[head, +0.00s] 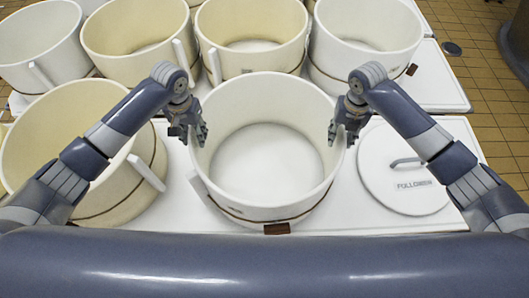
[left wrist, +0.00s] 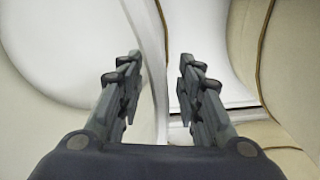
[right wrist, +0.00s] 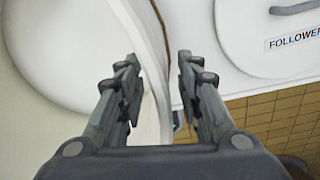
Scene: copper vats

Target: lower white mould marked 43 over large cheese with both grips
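A white round mould (head: 265,205) stands upright on the white table in the middle of the head view. A dark band and a brown tag are low on its front; I cannot read a 43. Its inside shows a smooth white round surface; I cannot tell whether this is its floor or the large cheese. My left gripper (head: 190,132) is at its left rim, and my right gripper (head: 348,128) is at its right rim. In the left wrist view the fingers (left wrist: 157,75) stand apart with the wall between them. The right wrist view shows the same (right wrist: 155,75).
A cream mould (head: 70,130) stands close on the left. Several more moulds (head: 250,35) stand in a row behind. A white lid marked FOLLOWER (head: 385,170) lies flat on the right of the table (head: 450,225). Tiled floor (head: 500,100) is beyond.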

